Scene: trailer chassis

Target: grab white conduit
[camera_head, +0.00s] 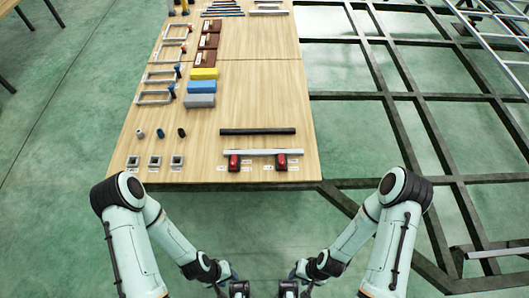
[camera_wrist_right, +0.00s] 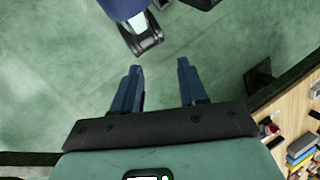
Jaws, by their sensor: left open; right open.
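The white conduit (camera_head: 262,152) is a thin, straight bar near the front edge of the wooden table in the head view. It lies left to right, just behind two red objects (camera_head: 234,162). My left gripper (camera_head: 238,290) and my right gripper (camera_head: 289,290) are side by side at the bottom of the head view. Both are in front of the table and well apart from the conduit. In the right wrist view, my right gripper (camera_wrist_right: 160,82) has its two dark fingers spread with nothing between them. I cannot make out the conduit in that view.
A dark bar (camera_head: 257,131) lies behind the conduit. Grey, blue and yellow blocks (camera_head: 202,87) and grey frames (camera_head: 154,97) stand farther back. Small square pieces (camera_head: 133,161) are at the table's front left. A dark chassis frame (camera_head: 420,110) stands to the right of the table (camera_head: 255,90).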

